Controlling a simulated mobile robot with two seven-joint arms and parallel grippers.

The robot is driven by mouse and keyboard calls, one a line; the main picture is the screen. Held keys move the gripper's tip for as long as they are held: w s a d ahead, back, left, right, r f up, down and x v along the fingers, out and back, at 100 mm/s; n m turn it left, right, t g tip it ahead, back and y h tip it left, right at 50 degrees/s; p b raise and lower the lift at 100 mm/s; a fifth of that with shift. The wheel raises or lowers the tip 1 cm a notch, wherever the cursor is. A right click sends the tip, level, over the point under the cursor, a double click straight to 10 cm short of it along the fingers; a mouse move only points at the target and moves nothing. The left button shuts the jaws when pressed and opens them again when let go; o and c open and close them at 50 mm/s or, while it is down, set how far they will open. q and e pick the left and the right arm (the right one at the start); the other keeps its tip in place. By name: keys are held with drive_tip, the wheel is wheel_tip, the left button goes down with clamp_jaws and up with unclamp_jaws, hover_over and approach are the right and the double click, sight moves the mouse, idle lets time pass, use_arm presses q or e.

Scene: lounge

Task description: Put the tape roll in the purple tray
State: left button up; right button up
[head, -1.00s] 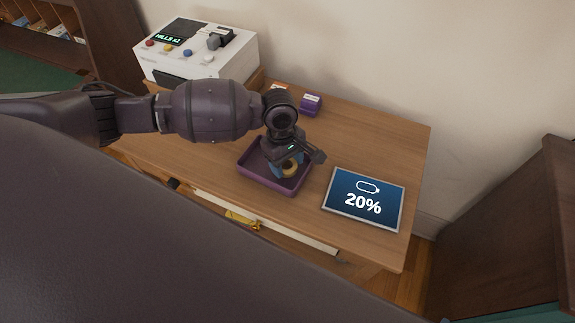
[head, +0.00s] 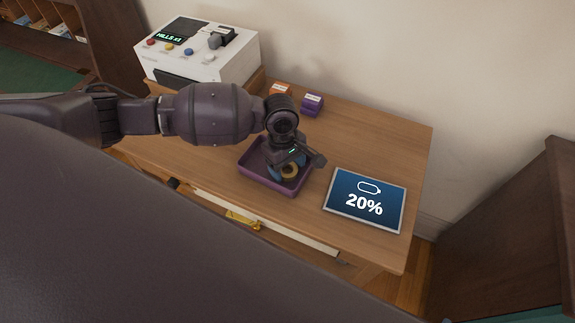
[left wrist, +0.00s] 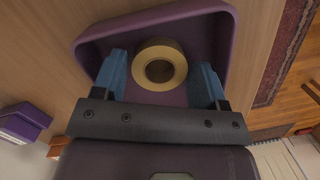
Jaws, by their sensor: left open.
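The tape roll (head: 290,171) is a yellowish ring lying in the purple tray (head: 262,181) on the wooden table. In the left wrist view the tape roll (left wrist: 159,66) lies flat inside the purple tray (left wrist: 208,28). My left gripper (head: 281,172) is over the tray with its blue fingers apart. In the left wrist view the left gripper (left wrist: 162,82) has one finger on each side of the roll, with gaps showing between them. Part of the tray is hidden under my left arm. My right gripper is not in view.
A tablet reading 20% (head: 365,200) lies right of the tray. A white machine with coloured buttons (head: 196,55) stands at the back left. Small orange (head: 281,89) and purple (head: 312,105) label holders stand behind the tray. The table's right back is clear.

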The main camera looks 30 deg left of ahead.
use_arm(q)
drive_tip(key=r, duration=0.2)
drive_tip(key=r+p, duration=0.1)
drive_tip(key=r, duration=0.1)
drive_tip(key=a+r, duration=0.1)
drive_tip(key=r, duration=0.1)
drive_tip(key=shift+w+r+p, duration=0.15)
drive_tip(key=shift+w+p, duration=0.05)
drive_tip(key=shift+p, duration=0.1)
drive_tip(key=r, duration=0.3)
drive_tip(key=r+p, duration=0.1)
drive_tip(key=r, duration=0.1)
drive_tip(key=shift+w+a+r, duration=0.15)
drive_tip(key=shift+a+r, duration=0.05)
drive_tip(key=shift+a, duration=0.1)
